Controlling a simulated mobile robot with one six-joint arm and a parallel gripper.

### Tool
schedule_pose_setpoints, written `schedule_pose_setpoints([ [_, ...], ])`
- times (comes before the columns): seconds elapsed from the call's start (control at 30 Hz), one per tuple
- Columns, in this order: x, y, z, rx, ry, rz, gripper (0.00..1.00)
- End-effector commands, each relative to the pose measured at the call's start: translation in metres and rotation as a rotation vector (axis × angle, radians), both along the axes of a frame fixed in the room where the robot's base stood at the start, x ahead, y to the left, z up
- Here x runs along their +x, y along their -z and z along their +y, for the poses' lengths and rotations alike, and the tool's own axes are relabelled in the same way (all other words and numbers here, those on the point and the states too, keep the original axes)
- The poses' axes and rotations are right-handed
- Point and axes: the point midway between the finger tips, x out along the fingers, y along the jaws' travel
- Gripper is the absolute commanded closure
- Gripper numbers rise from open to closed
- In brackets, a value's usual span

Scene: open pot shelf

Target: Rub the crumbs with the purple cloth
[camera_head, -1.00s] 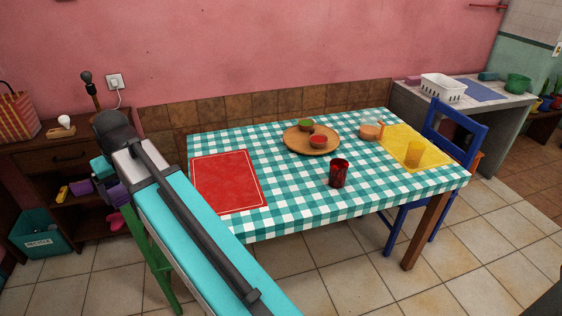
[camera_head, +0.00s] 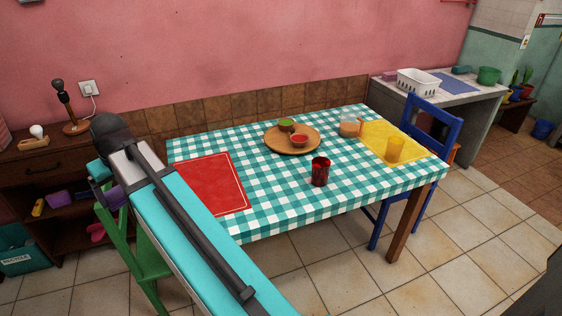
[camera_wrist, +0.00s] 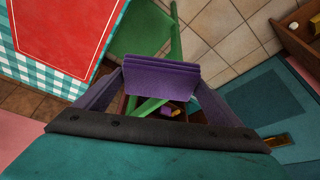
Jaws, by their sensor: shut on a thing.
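My gripper (camera_wrist: 160,88) is shut on the purple cloth (camera_wrist: 160,74), which shows as a ridged purple piece between the fingers in the wrist view. In the head view my gripper (camera_head: 104,184) is at the left, beyond the left end of the table and above the green chair, with a bit of purple at it. The table (camera_head: 280,208) has a green-and-white checked cover. I cannot make out any crumbs on it in either view.
On the table are a red mat (camera_head: 208,185), a wooden plate (camera_head: 293,147) with two small bowls, a dark red cup (camera_head: 320,171), a jug (camera_head: 351,127) and a yellow mat (camera_head: 380,133) with a yellow cup (camera_head: 395,149). A green chair (camera_head: 143,247) stands at the left.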

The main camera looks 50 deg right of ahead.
Motion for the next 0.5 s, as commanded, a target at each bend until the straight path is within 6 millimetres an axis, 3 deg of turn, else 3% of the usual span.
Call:
schedule_pose_setpoints([
  [0.5,-0.007,0.02,-0.131,0.002,-0.068,0.002,0.29],
])
